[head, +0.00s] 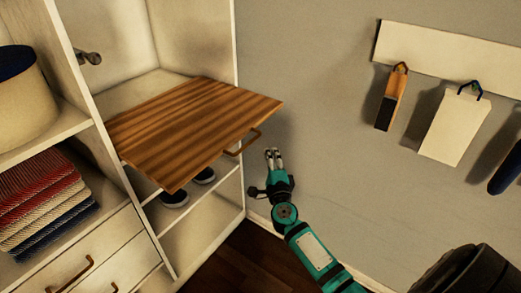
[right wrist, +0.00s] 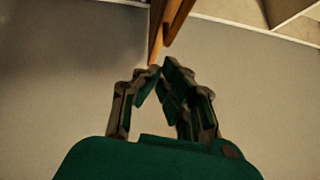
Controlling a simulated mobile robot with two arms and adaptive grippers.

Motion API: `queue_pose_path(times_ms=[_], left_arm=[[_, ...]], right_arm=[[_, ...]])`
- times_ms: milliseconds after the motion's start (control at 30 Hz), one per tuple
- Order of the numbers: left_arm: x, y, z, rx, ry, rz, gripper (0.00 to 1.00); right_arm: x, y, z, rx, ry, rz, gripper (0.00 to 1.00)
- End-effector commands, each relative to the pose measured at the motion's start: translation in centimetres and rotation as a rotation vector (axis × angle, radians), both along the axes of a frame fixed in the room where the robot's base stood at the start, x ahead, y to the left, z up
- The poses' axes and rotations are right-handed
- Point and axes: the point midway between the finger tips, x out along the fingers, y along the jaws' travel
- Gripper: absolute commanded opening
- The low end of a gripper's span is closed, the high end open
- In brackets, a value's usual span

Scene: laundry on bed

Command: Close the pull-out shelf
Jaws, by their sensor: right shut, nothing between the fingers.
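The pull-out shelf (head: 190,125) is a striped brown wooden board in the white cabinet. It sticks out past the cabinet's front. Its handle (head: 243,143) is a brown bar on the right part of its front edge. My right gripper (head: 273,153) is just right of the handle and a little below it in the head view, apart from it there. In the right wrist view the gripper's fingertips (right wrist: 161,72) are together and empty, and the shelf's wooden edge (right wrist: 157,30) shows just beyond them. Whether they touch it I cannot tell. My left gripper is not in view.
Shoes (head: 175,199) stand in the compartment below the shelf. Folded textiles (head: 40,200) and a round basket (head: 25,90) sit in the left section, above drawers (head: 85,260). Bags hang from a wall rack (head: 450,58) at right. The wall area around my right gripper is clear.

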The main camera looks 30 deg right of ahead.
Motion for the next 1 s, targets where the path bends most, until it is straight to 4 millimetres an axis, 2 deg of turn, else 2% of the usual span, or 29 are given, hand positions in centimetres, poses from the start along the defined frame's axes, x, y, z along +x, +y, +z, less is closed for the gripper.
queue_pose_path(times_ms=[100,233,767,867,1000], left_arm=[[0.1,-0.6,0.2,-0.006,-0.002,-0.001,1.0],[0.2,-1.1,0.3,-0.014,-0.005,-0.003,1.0],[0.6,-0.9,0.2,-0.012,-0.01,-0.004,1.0],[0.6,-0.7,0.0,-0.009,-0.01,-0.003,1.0],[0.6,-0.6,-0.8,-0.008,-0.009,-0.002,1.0]], right_arm=[[1.8,1.0,0.4,0.0,-0.001,0.003,0.0],[2.8,1.4,0.5,0.001,0.0,0.002,0.0],[3.4,1.7,0.5,0.001,0.001,0.002,0.0],[4.2,2.1,0.5,0.003,0.0,0.002,0.0],[6.5,3.0,0.5,0.005,-0.003,0.003,0.0]])
